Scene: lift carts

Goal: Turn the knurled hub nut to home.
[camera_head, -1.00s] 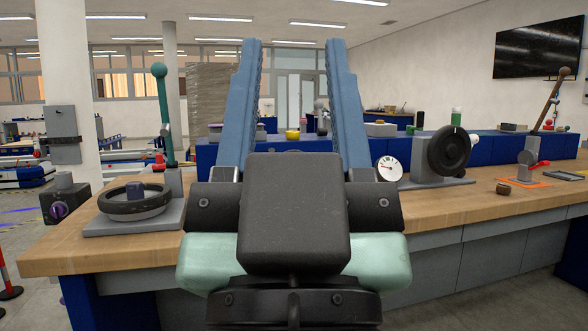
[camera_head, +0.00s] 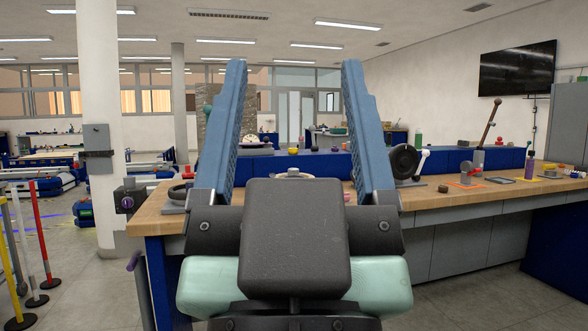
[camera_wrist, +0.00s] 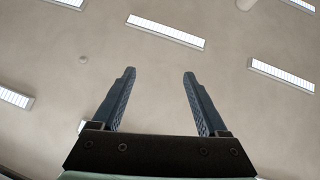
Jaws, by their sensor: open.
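My gripper (camera_head: 293,65) points up in front of the head camera, its two blue fingers spread wide with nothing between them. The wrist view also shows it open and empty (camera_wrist: 159,72), against the ceiling. I cannot make out the knurled hub nut for certain. A black handwheel (camera_head: 404,161) stands upright on the bench, right of my gripper and well beyond it. A second dark wheel (camera_head: 179,190) lies flat at the left bench end, partly hidden by my gripper. A pale round part (camera_head: 293,174) shows just over my wrist, mostly hidden.
The wooden bench (camera_head: 470,198) crosses the view ahead. Red, white and yellow posts (camera_head: 45,238) stand on the floor at left.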

